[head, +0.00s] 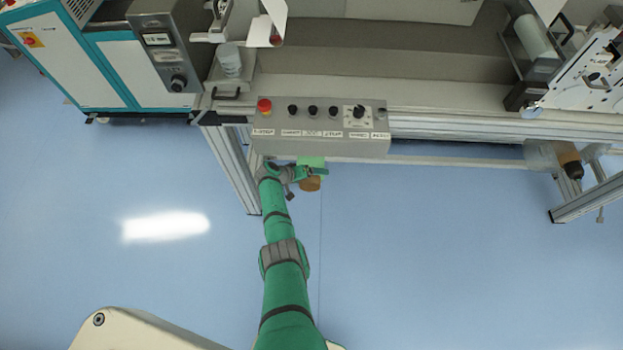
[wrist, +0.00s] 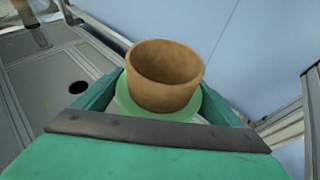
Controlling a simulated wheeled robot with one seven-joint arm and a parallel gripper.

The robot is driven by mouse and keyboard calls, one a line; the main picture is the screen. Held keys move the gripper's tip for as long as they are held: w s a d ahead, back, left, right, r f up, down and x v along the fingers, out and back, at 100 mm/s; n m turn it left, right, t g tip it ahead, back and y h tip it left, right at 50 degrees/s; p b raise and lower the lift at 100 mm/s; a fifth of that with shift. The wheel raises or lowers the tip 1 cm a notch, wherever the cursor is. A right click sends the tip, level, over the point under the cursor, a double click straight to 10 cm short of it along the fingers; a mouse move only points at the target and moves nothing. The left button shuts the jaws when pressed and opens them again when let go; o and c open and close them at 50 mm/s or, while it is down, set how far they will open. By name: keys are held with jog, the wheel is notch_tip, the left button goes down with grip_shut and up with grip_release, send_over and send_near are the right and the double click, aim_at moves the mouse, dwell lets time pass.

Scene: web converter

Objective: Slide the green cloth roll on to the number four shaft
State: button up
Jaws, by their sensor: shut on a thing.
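The green cloth roll (head: 312,161) is in my gripper (head: 308,172) in the head view, just below the front of the control box. Its brown core (head: 310,184) sticks out on the near side. In the wrist view the hollow brown core (wrist: 165,75) stands up between the two fingers of my gripper (wrist: 162,98), with a green rim of cloth (wrist: 160,128) around its base. The gripper is shut on the roll. The far side of the roll is hidden under the machine edge. I cannot make out a shaft marked number four.
A grey control box (head: 320,133) with a red button overhangs the roll. A metal frame leg (head: 232,168) stands close to the left. A pale bar (head: 450,160) runs right, towards a brown-ended part (head: 571,166). The blue floor (head: 430,260) is clear.

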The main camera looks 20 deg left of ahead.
jog(key=shift+w+a+r, duration=0.1)
jog(key=shift+w+a, duration=0.1)
jog(key=shift+w, duration=0.6)
jog(key=shift+s+a, duration=0.1)
jog(key=shift+a, duration=0.05)
